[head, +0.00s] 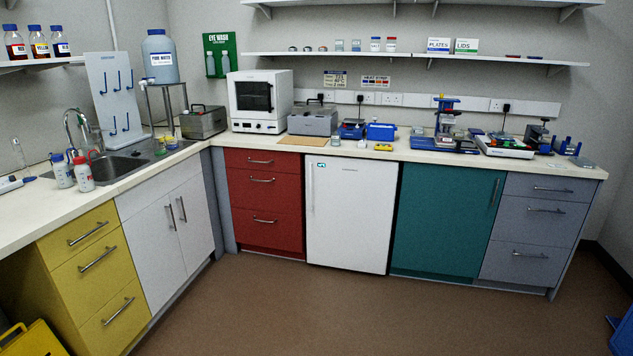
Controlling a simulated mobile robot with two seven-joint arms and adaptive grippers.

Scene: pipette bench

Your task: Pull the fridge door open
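The white under-counter fridge (352,215) stands in the back run of cabinets, between the red drawers and the teal cupboard. Its door is shut, with its front in line with the cabinets beside it. A slim upright handle (311,190) runs along the upper left edge of the door. A small teal display or label (321,165) sits near the top left. Neither of my grippers is in view.
The brown floor (340,315) in front of the fridge is clear. Red drawers (264,200) are on its left, a teal cupboard (447,220) on its right. A yellow object (32,340) is at bottom left, a blue one (622,330) at right. The worktop holds lab equipment.

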